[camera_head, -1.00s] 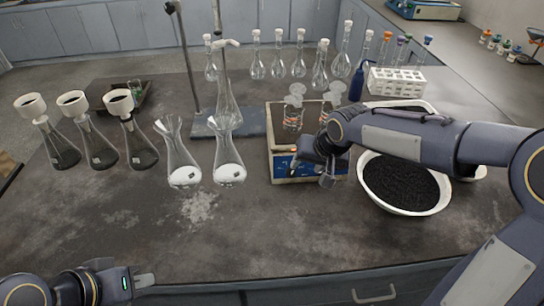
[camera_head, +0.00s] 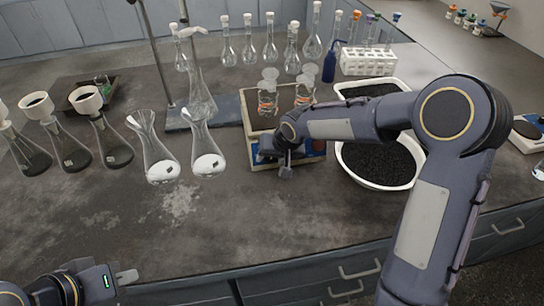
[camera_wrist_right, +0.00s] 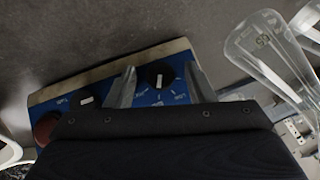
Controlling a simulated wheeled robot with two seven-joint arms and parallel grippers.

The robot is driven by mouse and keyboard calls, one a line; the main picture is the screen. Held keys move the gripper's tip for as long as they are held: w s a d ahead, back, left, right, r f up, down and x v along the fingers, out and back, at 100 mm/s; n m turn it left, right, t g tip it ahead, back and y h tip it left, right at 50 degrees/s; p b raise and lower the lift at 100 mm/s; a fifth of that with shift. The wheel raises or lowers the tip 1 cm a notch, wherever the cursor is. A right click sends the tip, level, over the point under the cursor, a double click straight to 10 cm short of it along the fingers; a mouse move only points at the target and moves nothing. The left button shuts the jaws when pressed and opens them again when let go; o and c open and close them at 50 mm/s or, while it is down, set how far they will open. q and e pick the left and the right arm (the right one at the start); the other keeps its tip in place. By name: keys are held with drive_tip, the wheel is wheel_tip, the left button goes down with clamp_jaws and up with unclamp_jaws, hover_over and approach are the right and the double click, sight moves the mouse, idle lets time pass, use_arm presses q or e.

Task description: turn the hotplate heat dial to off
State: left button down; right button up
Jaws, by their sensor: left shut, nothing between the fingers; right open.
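The hotplate (camera_head: 251,122) stands mid-bench, a beige box with a blue front panel (camera_head: 314,148) partly hidden by my right gripper (camera_head: 276,165). In the right wrist view the panel carries two black dials with white marks and a dark red round part (camera_wrist_right: 46,126). My right gripper (camera_wrist_right: 160,88) is open there, one finger on each side of one dial (camera_wrist_right: 160,75); contact cannot be told. The other dial (camera_wrist_right: 90,104) is outside the fingers. My left gripper (camera_head: 126,276) is shut and empty at the lower left.
Two glass vessels (camera_head: 268,100) stand on the hotplate. Flasks with white powder (camera_head: 208,163) stand to its left, a white basin of black grains (camera_head: 385,185) to its right. A stand (camera_head: 176,122) and a white tube rack (camera_head: 368,62) are behind.

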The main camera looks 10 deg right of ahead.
drive_tip(key=c, duration=1)
drive_tip(key=n+h+b, duration=0.2)
drive_tip(key=b, duration=0.1)
drive_tip(key=shift+a+f+h, duration=0.1)
drive_tip(key=shift+a+h, duration=0.2)
drive_tip(key=n+h+b, duration=0.3)
drive_tip(key=h, duration=0.1)
drive_tip(key=shift+a, duration=0.25)
drive_tip(key=n+h+b, duration=0.1)
drive_tip(key=n+t+h+b, duration=0.2)
drive_tip(key=n+h, duration=0.1)
drive_tip(key=shift+s+a+f, duration=0.1)
drive_tip(key=shift+a+f, duration=0.15)
drive_tip(key=shift+f+n+t+h+b, duration=0.1)
drive_tip(key=shift+n+t+h+b, duration=1.15)
drive_tip(key=shift+n, duration=0.45)
drive_tip(key=o, duration=1)
